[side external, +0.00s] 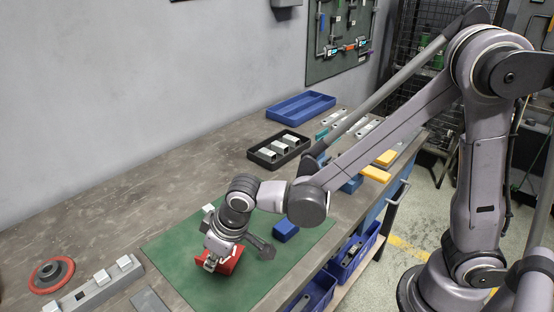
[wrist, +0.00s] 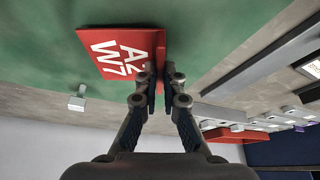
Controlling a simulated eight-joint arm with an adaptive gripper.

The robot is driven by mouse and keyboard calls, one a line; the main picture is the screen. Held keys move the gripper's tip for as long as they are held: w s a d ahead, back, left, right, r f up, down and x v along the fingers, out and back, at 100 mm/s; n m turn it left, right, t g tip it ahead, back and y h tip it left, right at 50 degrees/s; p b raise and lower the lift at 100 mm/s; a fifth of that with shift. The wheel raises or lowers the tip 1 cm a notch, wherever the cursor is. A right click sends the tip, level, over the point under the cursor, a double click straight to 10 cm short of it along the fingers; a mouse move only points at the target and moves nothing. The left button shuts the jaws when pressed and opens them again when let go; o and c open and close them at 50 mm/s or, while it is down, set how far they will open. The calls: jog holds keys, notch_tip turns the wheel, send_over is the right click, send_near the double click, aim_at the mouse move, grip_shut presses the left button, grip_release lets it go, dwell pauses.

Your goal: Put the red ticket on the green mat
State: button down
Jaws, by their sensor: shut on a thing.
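The red ticket (side external: 230,264) is at the green mat (side external: 172,250) in the side view, partly hidden by my gripper (side external: 213,262). In the wrist view the red ticket (wrist: 115,48) shows white letters, "A2" and "W7", and a darker red edge on its right. My gripper (wrist: 159,80) is shut on that edge, one finger on each side. The green mat (wrist: 225,30) fills the background behind the ticket. I cannot tell whether the ticket touches the mat or hangs just above it.
A blue block (side external: 285,229) stands on the mat's right part. A grey rail with white blocks (side external: 95,288) and a red ring (side external: 52,273) lie at the left. A black tray (side external: 279,150) and a blue tray (side external: 300,106) are farther back. The bench between is mostly clear.

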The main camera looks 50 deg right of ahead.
jog(key=shift+f, duration=0.5)
jog(key=shift+f, duration=0.1)
jog(key=c, duration=1.5)
grip_release()
jog(key=v, duration=1.2)
jog(key=s+d+m+t+h, duration=0.1)
jog(key=s+d+m, duration=0.1)
jog(key=d, duration=0.8)
jog(key=s+d+m+t, duration=0.2)
jog(key=s+d, duration=0.2)
jog(key=d, duration=0.6)
jog(key=shift+d+r+m+h, duration=0.3)
jog(key=shift+d+r+h, duration=0.05)
jog(key=shift+h, duration=0.05)
jog(key=shift+w, duration=0.1)
